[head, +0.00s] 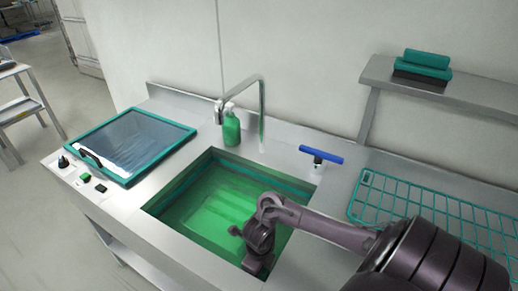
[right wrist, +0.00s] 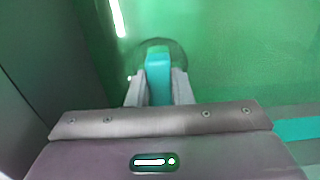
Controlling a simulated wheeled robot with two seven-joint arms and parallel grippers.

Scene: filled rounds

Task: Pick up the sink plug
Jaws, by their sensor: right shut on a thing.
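The sink (head: 185,190) is set in the steel counter, and its inside looks green, as if holding green water. My right gripper (right wrist: 158,90) reaches down into the sink at its near right side. In the right wrist view its two fingers are shut on the upright teal grip of the sink plug (right wrist: 158,68). A dark round shape shows around the far end of the grip, low in the basin. In the head view my right wrist (head: 260,245) hides the plug. My left gripper is not in view.
A tap (head: 262,105) and a green bottle (head: 231,128) stand behind the sink. A blue-handled tool (head: 321,155) and a teal wire rack (head: 385,192) are right. A shelf (head: 470,97) runs along the wall.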

